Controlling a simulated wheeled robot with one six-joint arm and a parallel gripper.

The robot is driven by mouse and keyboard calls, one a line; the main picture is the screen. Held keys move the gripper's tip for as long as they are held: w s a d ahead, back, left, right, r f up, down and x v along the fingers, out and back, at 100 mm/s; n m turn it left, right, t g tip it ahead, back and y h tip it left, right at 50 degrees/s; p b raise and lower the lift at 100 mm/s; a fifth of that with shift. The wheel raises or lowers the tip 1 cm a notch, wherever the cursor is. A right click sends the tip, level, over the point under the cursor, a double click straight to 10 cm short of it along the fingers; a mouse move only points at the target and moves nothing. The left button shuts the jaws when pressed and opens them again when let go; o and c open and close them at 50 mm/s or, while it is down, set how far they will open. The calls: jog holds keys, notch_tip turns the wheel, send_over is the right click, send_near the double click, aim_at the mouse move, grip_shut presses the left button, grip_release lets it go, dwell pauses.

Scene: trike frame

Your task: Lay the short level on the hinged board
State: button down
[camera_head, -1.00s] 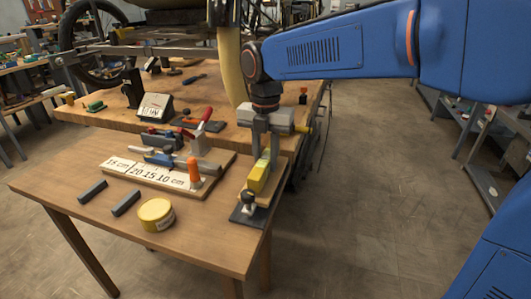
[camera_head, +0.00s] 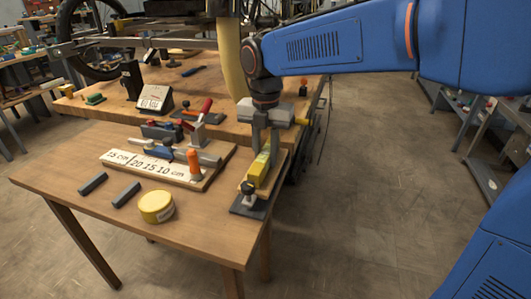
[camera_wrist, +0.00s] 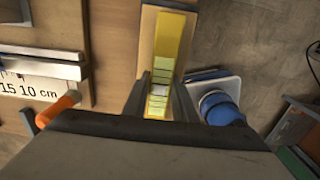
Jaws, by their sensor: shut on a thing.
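The short level is a yellow bar with pale green vial windows (camera_wrist: 172,40). It also shows at the right edge of the near table in the head view (camera_head: 257,172). My gripper (camera_head: 264,150) is shut on it, with a finger on each side in the wrist view (camera_wrist: 161,98). The hinged board (camera_wrist: 147,38) is a narrow wooden plank directly beneath the level and roughly lined up with it. In the head view its near end is by a dark plate with a black knob (camera_head: 248,200). I cannot tell whether the level touches the board.
Left of the board, a wooden panel (camera_head: 200,186) carries length markings, a metal bar and an orange-handled part (camera_head: 194,164). A yellow tin (camera_head: 156,207) and two dark blocks lie on the near table. A blue round knob (camera_wrist: 218,108) is right of the board.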

jog(key=shift+f, duration=0.25)
jog(key=c, duration=1.4)
grip_release()
notch_tip(320, 180, up, 17)
jog(key=shift+r, duration=0.2)
